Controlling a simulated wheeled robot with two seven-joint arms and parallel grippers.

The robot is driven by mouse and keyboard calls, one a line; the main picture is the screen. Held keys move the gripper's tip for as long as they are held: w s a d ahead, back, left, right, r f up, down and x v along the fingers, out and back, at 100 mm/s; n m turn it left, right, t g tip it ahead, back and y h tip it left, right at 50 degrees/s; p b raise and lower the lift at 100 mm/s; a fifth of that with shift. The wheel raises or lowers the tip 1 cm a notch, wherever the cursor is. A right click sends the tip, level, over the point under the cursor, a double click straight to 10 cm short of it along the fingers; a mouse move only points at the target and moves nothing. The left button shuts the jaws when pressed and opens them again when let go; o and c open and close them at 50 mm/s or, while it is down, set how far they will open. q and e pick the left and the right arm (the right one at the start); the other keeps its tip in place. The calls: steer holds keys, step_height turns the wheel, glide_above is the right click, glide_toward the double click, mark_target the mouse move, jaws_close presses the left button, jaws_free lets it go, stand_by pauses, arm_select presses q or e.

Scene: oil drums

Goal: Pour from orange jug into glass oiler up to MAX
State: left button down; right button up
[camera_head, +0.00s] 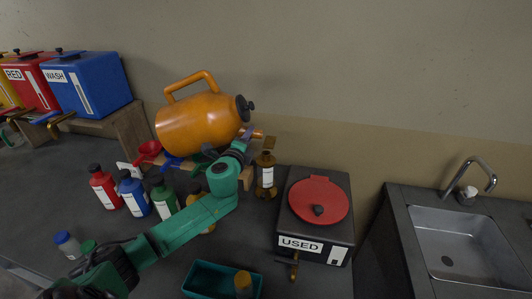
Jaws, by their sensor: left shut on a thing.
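The orange jug (197,125) lies on its side at the back, with its handle on top and a black cap at its right end. A short orange spout (256,134) sticks out low at that end. My left gripper (243,142) is shut at the spout end of the jug; its fingertips are partly hidden, so the exact grip is unclear. The glass oiler (266,179), amber with a white label, stands upright below and just right of the spout. Its level and MAX mark are too small to read. My right gripper is not in view.
Red (104,187), blue (133,194) and green (163,197) bottles stand left of my arm. A black box marked USED (302,245) with a red lid is right of the oiler. A teal tray (208,283) lies in front, and a sink (465,245) is far right.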

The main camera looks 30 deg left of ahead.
arm_select(q)
steer(key=shift+r, duration=0.2)
steer(key=shift+m+p, duration=0.3)
steer(key=shift+p, duration=0.1)
steer(key=shift+r, duration=0.1)
steer(key=shift+p, duration=0.3)
steer(key=shift+r+m+p, duration=0.15)
steer(key=shift+m+p, duration=0.2)
steer(key=shift+m, duration=0.05)
